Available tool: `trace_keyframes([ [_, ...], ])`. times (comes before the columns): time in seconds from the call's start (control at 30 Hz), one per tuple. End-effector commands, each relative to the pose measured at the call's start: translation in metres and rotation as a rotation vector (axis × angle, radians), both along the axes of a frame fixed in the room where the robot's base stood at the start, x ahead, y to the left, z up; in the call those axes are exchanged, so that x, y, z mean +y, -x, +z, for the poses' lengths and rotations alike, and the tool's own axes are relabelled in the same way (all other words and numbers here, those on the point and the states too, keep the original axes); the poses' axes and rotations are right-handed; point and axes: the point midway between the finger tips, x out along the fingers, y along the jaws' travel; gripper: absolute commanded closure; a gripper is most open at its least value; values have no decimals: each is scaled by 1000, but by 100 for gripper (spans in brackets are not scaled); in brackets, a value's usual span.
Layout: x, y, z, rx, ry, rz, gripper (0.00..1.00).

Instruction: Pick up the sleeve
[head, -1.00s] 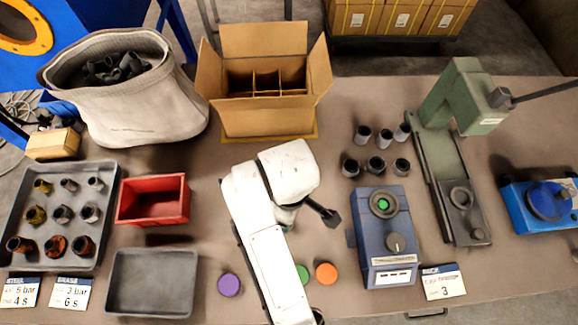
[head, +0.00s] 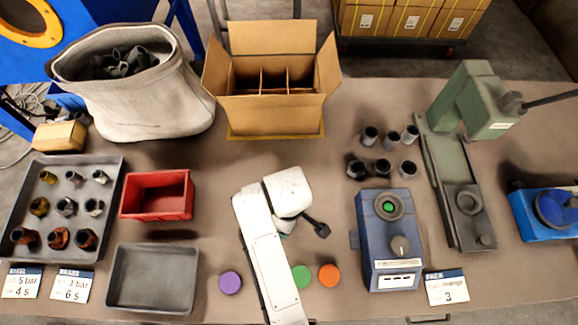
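Several dark grey hollow sleeves stand in two short rows on the table at right of centre, among them a back-row sleeve (head: 391,141) and a front-row sleeve (head: 407,168). I cannot tell which one the task means. My gripper (head: 319,229) hangs at the end of my white arm, in front and to the left of these sleeves and apart from them. It is small and dark here, so its fingers cannot be made out. Other metal fittings of mixed colours stand in a grey tray (head: 112,172) at the left.
A blue device (head: 372,232) with a green button stands in front of the sleeves, and a green press (head: 430,175) to their right. An open divided carton (head: 275,116), a red bin (head: 158,213) and an empty grey tray (head: 152,282) lie left. Purple, green and orange discs lie near the front.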

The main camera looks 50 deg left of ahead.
Motion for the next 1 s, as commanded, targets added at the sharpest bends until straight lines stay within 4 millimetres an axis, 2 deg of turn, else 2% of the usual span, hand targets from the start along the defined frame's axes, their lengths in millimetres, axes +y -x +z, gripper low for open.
trace_keyframes([
  [0.13, 0, 0, 0, 0, 0, 0, 29],
  [0.87, 0, 0, 0, 1, 0, 0, 99],
  [1.0, 0, 0, 1, 0, 0, 0, 99],
])
